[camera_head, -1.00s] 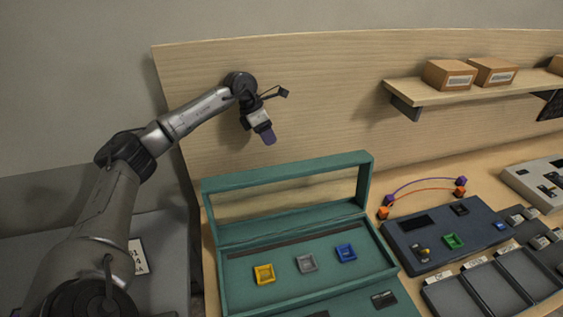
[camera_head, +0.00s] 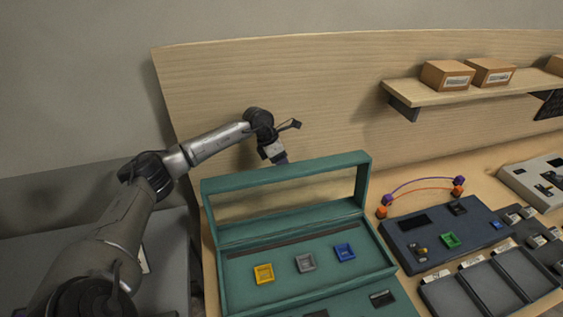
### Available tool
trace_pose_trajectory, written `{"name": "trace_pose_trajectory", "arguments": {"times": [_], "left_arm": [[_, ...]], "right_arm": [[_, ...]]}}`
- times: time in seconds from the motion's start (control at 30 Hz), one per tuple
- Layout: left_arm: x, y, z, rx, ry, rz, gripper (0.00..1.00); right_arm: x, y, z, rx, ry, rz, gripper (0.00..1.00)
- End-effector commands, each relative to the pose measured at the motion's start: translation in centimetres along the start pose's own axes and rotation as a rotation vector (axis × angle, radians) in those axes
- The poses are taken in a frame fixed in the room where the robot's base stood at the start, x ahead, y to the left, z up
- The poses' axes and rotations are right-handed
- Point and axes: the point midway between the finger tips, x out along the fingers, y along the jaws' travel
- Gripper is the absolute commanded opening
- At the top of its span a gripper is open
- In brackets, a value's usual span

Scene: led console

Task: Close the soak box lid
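The soak box (camera_head: 223,282) is a green box at the lower middle of the head view. Its lid (camera_head: 290,179), a green frame with an open window, stands raised at the back edge. Inside lie a yellow square piece (camera_head: 263,273), a grey one (camera_head: 305,263) and a blue one (camera_head: 345,252). My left gripper (camera_head: 281,160) is behind the lid's top edge, pointing down. Its fingertips are hidden by the lid, so I cannot tell whether it is open or touching the lid. My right gripper is not in view.
Right of the box is a dark blue console (camera_head: 440,235) with a green piece and orange and purple cable ends. Grey trays (camera_head: 490,285) lie in front of it. A wooden back panel (camera_head: 320,90) rises behind, with a shelf (camera_head: 470,92) holding cardboard boxes.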

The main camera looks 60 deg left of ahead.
Motion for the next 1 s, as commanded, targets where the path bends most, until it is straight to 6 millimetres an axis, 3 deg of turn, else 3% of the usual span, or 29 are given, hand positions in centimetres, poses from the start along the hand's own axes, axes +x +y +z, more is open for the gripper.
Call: {"name": "trace_pose_trajectory", "arguments": {"times": [0.13, 0.53, 1.0], "left_arm": [[0.01, 0.0, -0.01, 0.0, 0.0, 0.0, 0.38], [-0.02, -0.01, -0.01, 0.0, 0.0, 0.0, 0.0], [0.0, -0.57, 0.58, 0.012, 0.001, 0.007, 0.0]], "right_arm": [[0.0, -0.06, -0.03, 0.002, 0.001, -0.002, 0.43], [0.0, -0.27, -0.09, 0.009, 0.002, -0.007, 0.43], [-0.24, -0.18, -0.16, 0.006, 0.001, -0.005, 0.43]]}}
